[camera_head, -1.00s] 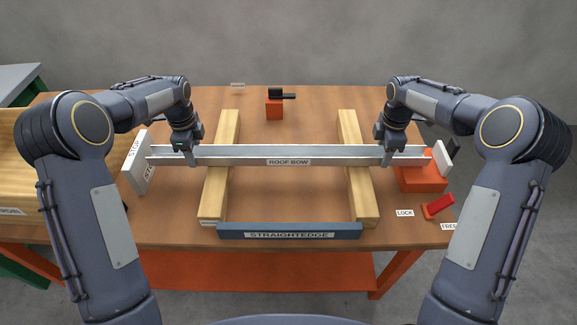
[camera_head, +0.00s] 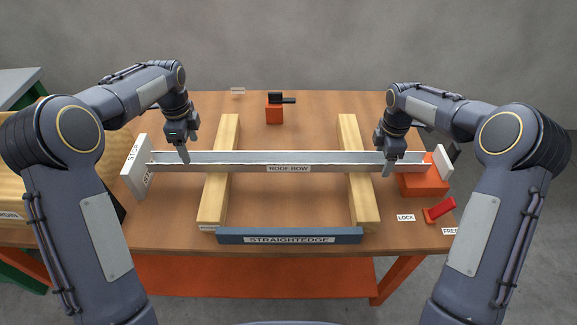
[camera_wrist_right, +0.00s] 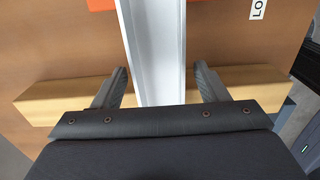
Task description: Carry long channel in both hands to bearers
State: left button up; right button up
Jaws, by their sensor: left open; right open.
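The long channel (camera_head: 330,168), a silver bar labelled ROOF BOW, lies across the two wooden bearers, the left one (camera_head: 214,190) and the right one (camera_head: 362,190). Its left end is by the white STOP block (camera_head: 137,167) and its right end is over the orange block (camera_head: 425,184). My left gripper (camera_head: 184,158) is open, above the channel near its left end. My right gripper (camera_head: 387,170) is open at the channel near its right end. In the right wrist view the channel (camera_wrist_right: 153,50) runs between the spread fingers (camera_wrist_right: 160,88), with gaps on both sides.
A red lever (camera_head: 439,209) sits front right by the LOCK label (camera_head: 405,217). A small orange block with a black clamp (camera_head: 274,112) stands at the back. The tabletop between the bearers is clear.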

jog(key=shift+r, duration=0.35)
pick_arm(q)
notch_tip(320, 180, up, 6)
jog(key=shift+r, duration=0.2)
pick_arm(e)
notch_tip(320, 180, up, 11)
jog(key=shift+r, duration=0.15)
